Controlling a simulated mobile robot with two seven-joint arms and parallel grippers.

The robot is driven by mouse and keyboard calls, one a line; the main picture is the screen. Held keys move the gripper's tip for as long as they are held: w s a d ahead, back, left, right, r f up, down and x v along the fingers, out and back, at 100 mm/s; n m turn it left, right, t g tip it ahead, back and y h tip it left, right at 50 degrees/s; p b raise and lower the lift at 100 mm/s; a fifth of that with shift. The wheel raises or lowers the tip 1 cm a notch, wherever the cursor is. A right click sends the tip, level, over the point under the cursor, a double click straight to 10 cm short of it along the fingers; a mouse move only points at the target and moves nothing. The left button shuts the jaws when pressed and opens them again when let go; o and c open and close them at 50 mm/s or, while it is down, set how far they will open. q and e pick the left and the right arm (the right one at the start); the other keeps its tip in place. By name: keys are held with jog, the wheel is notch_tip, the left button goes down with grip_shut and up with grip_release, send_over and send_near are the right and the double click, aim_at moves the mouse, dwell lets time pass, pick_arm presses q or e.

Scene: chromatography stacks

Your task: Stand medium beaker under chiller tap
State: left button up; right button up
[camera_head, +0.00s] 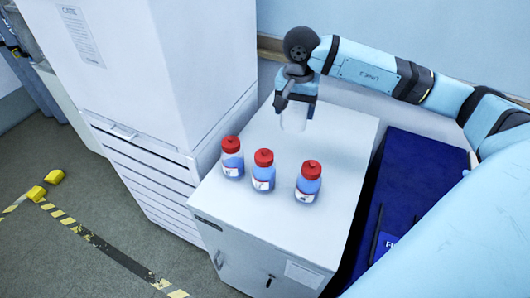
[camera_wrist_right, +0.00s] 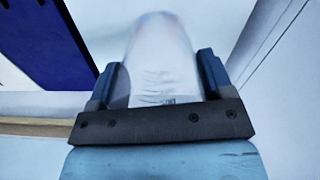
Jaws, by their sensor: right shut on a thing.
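My right gripper (camera_head: 297,98) is over the back of a white cabinet top in the head view. It is shut on a clear beaker (camera_head: 294,119), which hangs below the fingers. In the right wrist view the beaker (camera_wrist_right: 160,65) sits between the two blue fingers of the gripper (camera_wrist_right: 157,82). I cannot tell whether the beaker's base touches the cabinet top. No chiller tap can be made out in either view. My left gripper is not in view.
Several red-capped bottles with blue liquid (camera_head: 263,171) stand in front of the beaker on the white cabinet (camera_head: 335,150). A tall white unit (camera_head: 160,70) rises at the left. A dark blue surface (camera_head: 420,175) lies at the right. The cabinet's back right is clear.

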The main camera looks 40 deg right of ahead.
jog(key=shift+w+d+f, duration=0.1)
jog(key=shift+d+f, duration=0.05)
jog(key=shift+d, duration=0.05)
jog(key=shift+f+m, duration=0.25)
jog(key=shift+m, duration=0.05)
jog(key=p, duration=0.2)
send_near(289, 171)
jog(key=shift+f+p, duration=0.5)
jog(key=shift+f, duration=1.5)
jog(key=shift+f, duration=0.15)
jog(key=o, duration=1)
